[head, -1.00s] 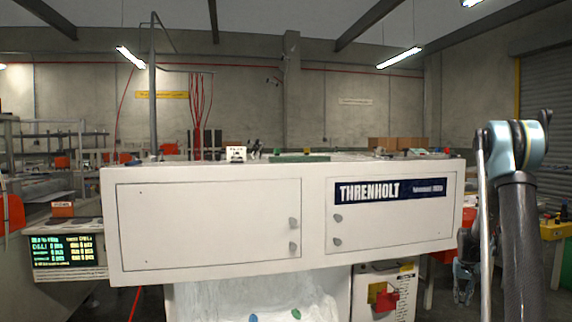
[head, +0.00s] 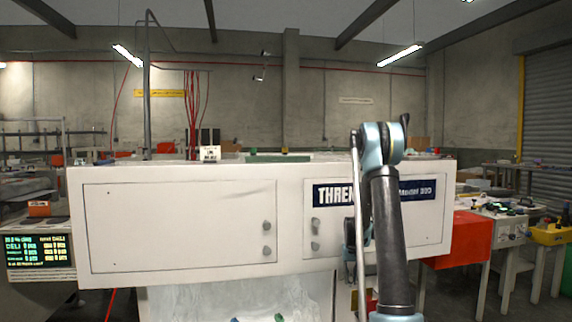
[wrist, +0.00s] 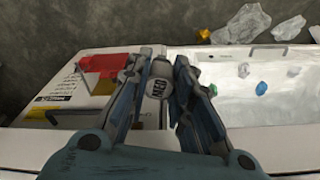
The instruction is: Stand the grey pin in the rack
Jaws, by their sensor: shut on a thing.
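In the wrist view my gripper (wrist: 160,66) is shut on a small grey cylinder, the grey pin (wrist: 158,80). It sits between the two blue-grey fingers and has a dark band with pale lettering. The pin's lower part cannot be made out. The gripper is over the white machine's front edge, above a pale bin-like recess. In the head view my gripper and the pin cannot be made out; my arm stands before the machine's right side. I cannot pick out the rack in either view.
The white machine (head: 180,225) fills the middle of the head view. A small white block (head: 210,153) and a green mat (head: 279,157) are on its top. In the wrist view, a red object (wrist: 100,66) lies left of the fingers.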

